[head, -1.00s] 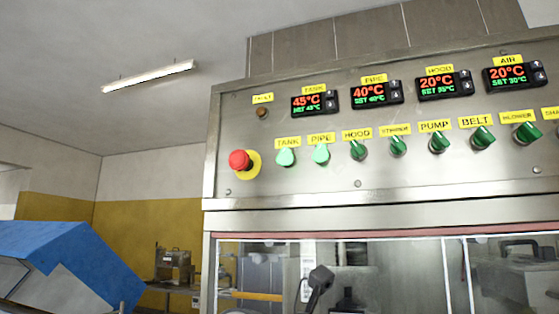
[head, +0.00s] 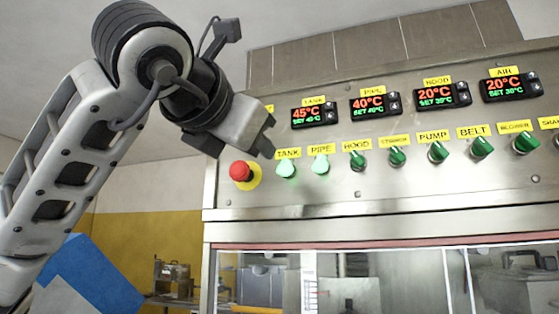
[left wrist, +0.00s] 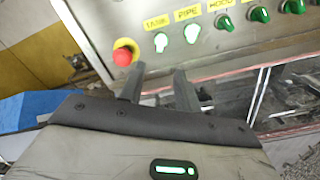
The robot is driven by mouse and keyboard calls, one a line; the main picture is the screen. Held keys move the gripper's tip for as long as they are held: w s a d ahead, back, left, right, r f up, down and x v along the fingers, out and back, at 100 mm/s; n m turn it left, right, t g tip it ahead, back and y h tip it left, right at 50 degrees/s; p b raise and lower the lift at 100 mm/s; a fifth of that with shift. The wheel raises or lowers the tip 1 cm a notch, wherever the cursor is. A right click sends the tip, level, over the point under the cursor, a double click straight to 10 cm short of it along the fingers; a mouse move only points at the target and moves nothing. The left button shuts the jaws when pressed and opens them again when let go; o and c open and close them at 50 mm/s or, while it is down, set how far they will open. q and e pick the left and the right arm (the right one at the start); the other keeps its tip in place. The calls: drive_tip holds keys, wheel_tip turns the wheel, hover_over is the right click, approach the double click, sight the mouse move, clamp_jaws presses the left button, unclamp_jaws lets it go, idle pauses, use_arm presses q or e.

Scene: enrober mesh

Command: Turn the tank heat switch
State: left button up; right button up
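The tank switch (head: 285,168) is a lit, bright green knob under the yellow TANK label (head: 288,153) on the steel control panel. It also shows in the left wrist view (left wrist: 161,41), just beyond the fingertips. My left gripper (head: 268,138) is up and to the left of the switch in the head view, close to it. In the left wrist view its two fingers (left wrist: 157,70) stand apart with nothing between them. I see no contact with the switch. The tank display (head: 309,116) reads 45°C, set 45°C. My right gripper is not in view.
The red emergency stop button (head: 240,171) sits just left of the tank switch. The lit pipe switch (head: 320,165) is close on its right, followed by the unlit hood switch (head: 358,160) and several more. A glass-fronted enclosure lies below the panel.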

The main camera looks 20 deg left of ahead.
sight(282, 167)
use_arm(q)
drive_tip(key=w+p, duration=0.1)
drive_tip(key=w, duration=0.3)
drive_tip(key=w+p, duration=0.1)
drive_tip(key=w, duration=0.3)
drive_tip(key=w+p, duration=0.1)
drive_tip(key=w, duration=0.2)
drive_tip(key=shift+w+d+p, duration=0.25)
drive_tip(key=shift+w+p, duration=0.05)
drive_tip(key=shift+w, duration=0.1)
clamp_jaws()
